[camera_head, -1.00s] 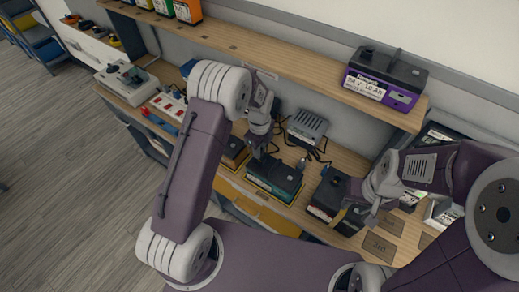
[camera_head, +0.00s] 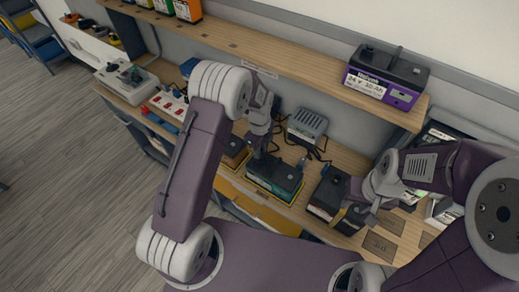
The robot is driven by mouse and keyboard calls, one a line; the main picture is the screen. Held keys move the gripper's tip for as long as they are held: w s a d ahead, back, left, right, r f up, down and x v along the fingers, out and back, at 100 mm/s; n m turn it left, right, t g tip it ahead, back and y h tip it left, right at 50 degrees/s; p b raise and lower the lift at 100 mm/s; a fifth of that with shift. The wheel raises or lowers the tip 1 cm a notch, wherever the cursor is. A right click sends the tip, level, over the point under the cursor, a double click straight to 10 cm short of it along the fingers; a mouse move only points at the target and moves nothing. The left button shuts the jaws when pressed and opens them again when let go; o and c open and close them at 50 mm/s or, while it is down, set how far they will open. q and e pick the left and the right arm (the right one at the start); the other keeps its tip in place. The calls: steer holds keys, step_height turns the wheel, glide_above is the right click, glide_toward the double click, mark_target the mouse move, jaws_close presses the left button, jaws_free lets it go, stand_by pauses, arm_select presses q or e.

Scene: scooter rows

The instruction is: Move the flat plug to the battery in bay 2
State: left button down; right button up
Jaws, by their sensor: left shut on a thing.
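My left gripper (camera_head: 259,150) points down over the rear left end of a dark battery (camera_head: 273,179) in a yellow-edged bay. It is shut on a small dark piece, taken as the flat plug; its shape is mostly hidden by the fingers. I cannot tell whether the plug touches the battery. A second battery (camera_head: 236,153) is partly hidden behind my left arm, and a third battery (camera_head: 326,194) stands to the right. Bay numbers are not readable. My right gripper (camera_head: 350,217) is low by the third battery's right side; its jaws are too small to read.
A grey charger (camera_head: 307,126) with dark cables stands behind the batteries. A red-and-white switch strip (camera_head: 168,106) lies at the left. A shelf (camera_head: 290,69) above carries a purple-black battery pack (camera_head: 385,78). Empty marked plates (camera_head: 381,246) are at the bench's front right.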

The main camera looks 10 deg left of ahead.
arm_select(q)
steer(key=shift+f+b, duration=0.3)
steer(key=shift+f, duration=0.25)
steer(key=c, duration=1.2)
jaws_free()
steer(key=shift+r, duration=0.1)
step_height(320, 180, up, 8)
steer(key=shift+r+b, duration=0.25)
steer(key=shift+b, duration=0.4)
steer(key=shift+r, duration=0.2)
